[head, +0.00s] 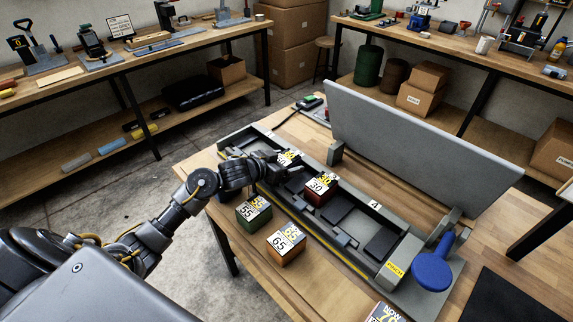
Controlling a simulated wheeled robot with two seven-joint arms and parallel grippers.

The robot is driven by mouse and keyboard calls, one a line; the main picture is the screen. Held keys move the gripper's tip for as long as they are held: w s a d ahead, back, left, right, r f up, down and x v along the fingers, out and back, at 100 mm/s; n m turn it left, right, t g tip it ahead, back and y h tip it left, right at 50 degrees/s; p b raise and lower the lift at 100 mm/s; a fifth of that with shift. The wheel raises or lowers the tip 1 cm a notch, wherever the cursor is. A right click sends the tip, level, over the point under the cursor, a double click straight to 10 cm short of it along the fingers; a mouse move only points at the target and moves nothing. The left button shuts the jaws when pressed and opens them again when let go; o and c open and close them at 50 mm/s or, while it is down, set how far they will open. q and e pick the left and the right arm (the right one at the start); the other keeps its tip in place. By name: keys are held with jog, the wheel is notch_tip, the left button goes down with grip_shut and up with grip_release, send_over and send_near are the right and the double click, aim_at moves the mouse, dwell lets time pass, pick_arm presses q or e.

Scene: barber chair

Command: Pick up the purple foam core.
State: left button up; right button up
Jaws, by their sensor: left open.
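My left gripper (284,170) reaches in from the left and is open over the far part of a long grey tray fixture (362,264). A block with a white and yellow number label (288,157) is right by its fingers. The gripper hides most of this block, so I cannot tell its side colour or whether the fingers touch it. I see no clearly purple block. A red block (320,190) marked 30 sits in the fixture to the right of the gripper. A green block (254,212) marked 55 and an orange block (286,244) marked 65 stand on the table in front.
A grey upright panel (420,150) stands behind the fixture. A blue round-ended handle (432,271) is at its right end. A dark mat (497,300) lies at the lower right. Other workbenches stand along the walls.

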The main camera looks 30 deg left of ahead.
aim_at(285, 158)
pick_arm(q)
jog(key=c, duration=1.1)
jog(key=shift+r, duration=0.1)
notch_tip(285, 158, up, 10)
jog(key=shift+f+p, duration=0.15)
jog(key=shift+p, duration=0.65)
